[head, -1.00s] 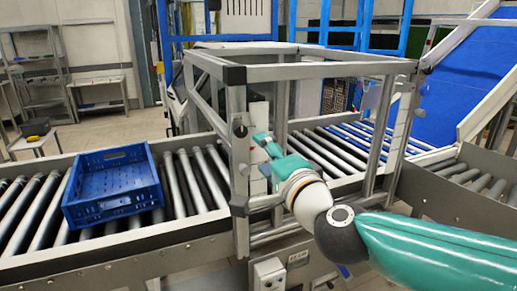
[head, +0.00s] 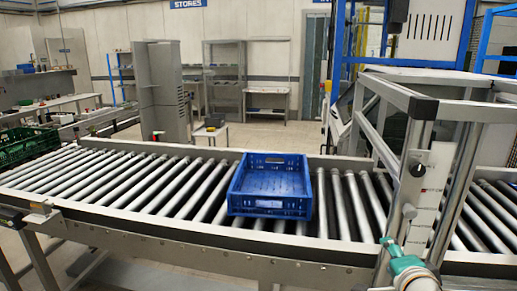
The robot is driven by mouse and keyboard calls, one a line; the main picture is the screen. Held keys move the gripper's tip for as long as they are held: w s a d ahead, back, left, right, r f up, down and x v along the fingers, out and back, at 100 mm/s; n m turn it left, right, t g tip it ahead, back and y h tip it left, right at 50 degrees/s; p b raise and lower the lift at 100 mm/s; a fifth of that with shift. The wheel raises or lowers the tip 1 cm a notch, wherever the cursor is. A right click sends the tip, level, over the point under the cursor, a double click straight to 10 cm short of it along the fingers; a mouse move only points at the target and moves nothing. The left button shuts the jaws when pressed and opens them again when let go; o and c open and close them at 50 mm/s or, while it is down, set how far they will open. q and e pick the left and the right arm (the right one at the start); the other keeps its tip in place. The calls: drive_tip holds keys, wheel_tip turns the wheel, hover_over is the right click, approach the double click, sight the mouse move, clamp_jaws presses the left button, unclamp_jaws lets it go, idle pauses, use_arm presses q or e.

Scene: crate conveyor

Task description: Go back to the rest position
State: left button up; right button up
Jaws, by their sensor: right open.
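My right gripper (head: 389,247) shows only in part at the lower right of the head view, teal, in front of the metal frame's post. It is open, with nothing seen in it. Most of the right arm is cut off by the bottom edge. My left gripper is not in view. An empty blue crate (head: 240,207) sits upright on the roller conveyor (head: 150,240), left of my right gripper and apart from it.
A metal frame (head: 462,110) stands over the conveyor at the right, close to my right gripper. A green crate (head: 28,142) sits at the far left. A grey cabinet (head: 160,95) and shelves (head: 225,75) stand behind. The conveyor between the crates is clear.

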drive_tip(key=s+a+f+n+g+y, duration=0.1)
drive_tip(key=s+a+f+n+g, duration=0.15)
drive_tip(key=f, duration=0.75)
drive_tip(key=s+a+f+n+g+y, duration=0.1)
drive_tip(key=s+a+f+n+g, duration=0.15)
drive_tip(key=f, duration=0.85)
drive_tip(key=s+a+f+n+g+y, duration=0.1)
drive_tip(key=s+a+f+g, duration=0.15)
drive_tip(key=f, duration=0.75)
drive_tip(key=s+a+f+n+g+y, duration=0.2)
drive_tip(key=s+a+f+n, duration=0.2)
drive_tip(key=s, duration=0.3)
drive_tip(key=s+a+f+n+g+y, duration=0.2)
drive_tip(key=s+a+f+n+g, duration=0.1)
drive_tip(key=s+a+f, duration=0.3)
drive_tip(key=s+f+n, duration=0.1)
drive_tip(key=s, duration=0.1)
drive_tip(key=shift+s+f+n+p, duration=0.15)
drive_tip(key=shift+s+n+p, duration=0.15)
